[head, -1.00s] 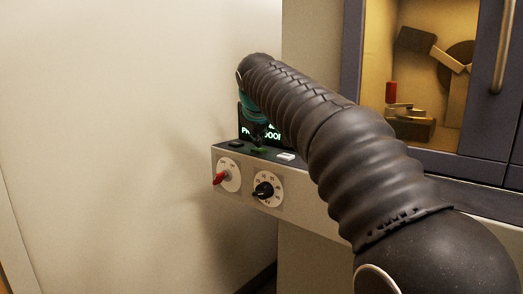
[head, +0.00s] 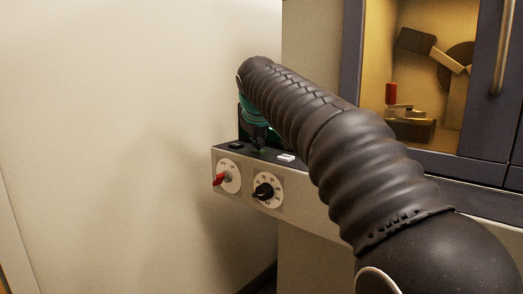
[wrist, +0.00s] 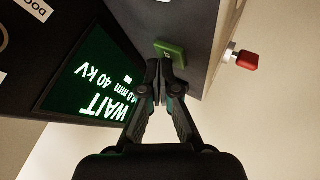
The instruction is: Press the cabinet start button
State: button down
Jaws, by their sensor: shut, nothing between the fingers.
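The green button (wrist: 170,48) sits on the cabinet's control ledge in the wrist view. My gripper (wrist: 161,66) is shut and empty, its fingertips at the button's near edge; I cannot tell whether they touch it. In the head view my gripper (head: 260,146) points down at the ledge and mostly hides the green button.
On the control panel are a red-handled knob (head: 220,179) and a black dial (head: 264,191). A glazed cabinet door with a handle (head: 502,50) stands to the right.

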jog(key=shift+r+p, duration=0.65)
jog(key=shift+r, duration=0.05)
notch_tip(320, 180, up, 5)
jog(key=p, duration=0.5)
dwell(0.5)
